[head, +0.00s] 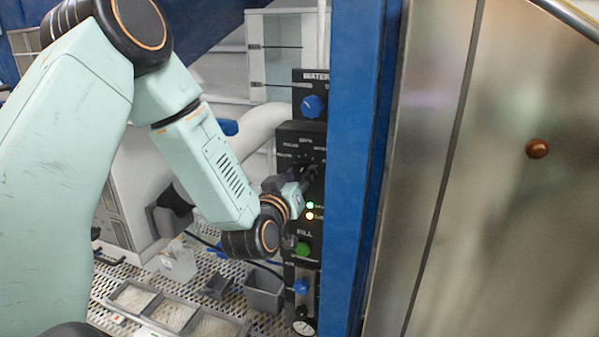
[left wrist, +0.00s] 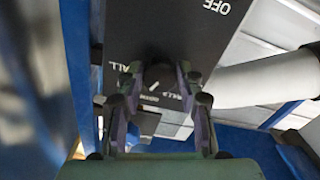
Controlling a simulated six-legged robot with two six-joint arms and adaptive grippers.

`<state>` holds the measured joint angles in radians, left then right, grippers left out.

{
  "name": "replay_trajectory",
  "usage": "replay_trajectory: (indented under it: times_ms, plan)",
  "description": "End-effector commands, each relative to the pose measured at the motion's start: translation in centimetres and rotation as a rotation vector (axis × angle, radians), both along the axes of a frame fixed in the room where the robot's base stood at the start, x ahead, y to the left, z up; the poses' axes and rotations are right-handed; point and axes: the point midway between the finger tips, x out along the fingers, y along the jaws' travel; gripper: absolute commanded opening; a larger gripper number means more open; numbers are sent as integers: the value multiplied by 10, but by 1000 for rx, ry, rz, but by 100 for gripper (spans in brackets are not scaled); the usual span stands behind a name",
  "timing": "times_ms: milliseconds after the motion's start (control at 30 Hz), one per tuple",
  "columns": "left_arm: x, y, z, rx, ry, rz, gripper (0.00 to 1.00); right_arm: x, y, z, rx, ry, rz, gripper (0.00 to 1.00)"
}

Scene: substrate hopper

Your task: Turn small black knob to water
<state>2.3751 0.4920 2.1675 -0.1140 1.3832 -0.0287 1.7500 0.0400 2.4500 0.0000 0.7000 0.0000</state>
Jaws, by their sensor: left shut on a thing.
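The small black knob (left wrist: 158,76) sits on the black control panel, between my left fingertips in the left wrist view. My left gripper (head: 308,176) reaches the middle of the panel in the head view, and also shows in the left wrist view (left wrist: 160,84). It is shut on the knob, with one finger on each side. A short white mark shows at the knob. In the head view the gripper mostly hides the knob. Labels around it are partly covered and too small to read surely. My right gripper is not in view.
A blue knob (head: 312,106) sits on the WATER panel above. A green FILL button (head: 303,248) and lit indicators are below. A blue post (head: 352,170) stands close on the right. Grey bins (head: 264,290) and trays stand on the perforated deck below.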

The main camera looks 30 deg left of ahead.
Motion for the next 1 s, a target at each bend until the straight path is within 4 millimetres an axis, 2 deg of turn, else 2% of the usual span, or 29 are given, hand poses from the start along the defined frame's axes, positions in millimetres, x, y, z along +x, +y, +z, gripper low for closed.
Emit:
replay_trajectory:
  times_ms: [33,400,967,1000]
  plan:
    - [1,1,6,35,-4,2,5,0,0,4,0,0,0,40]
    - [2,1,6,200,33,3,5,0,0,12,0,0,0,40]
    - [2,2,7,233,37,4,5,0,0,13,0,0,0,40]
    - [2,2,7,233,37,4,38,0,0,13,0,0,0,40]
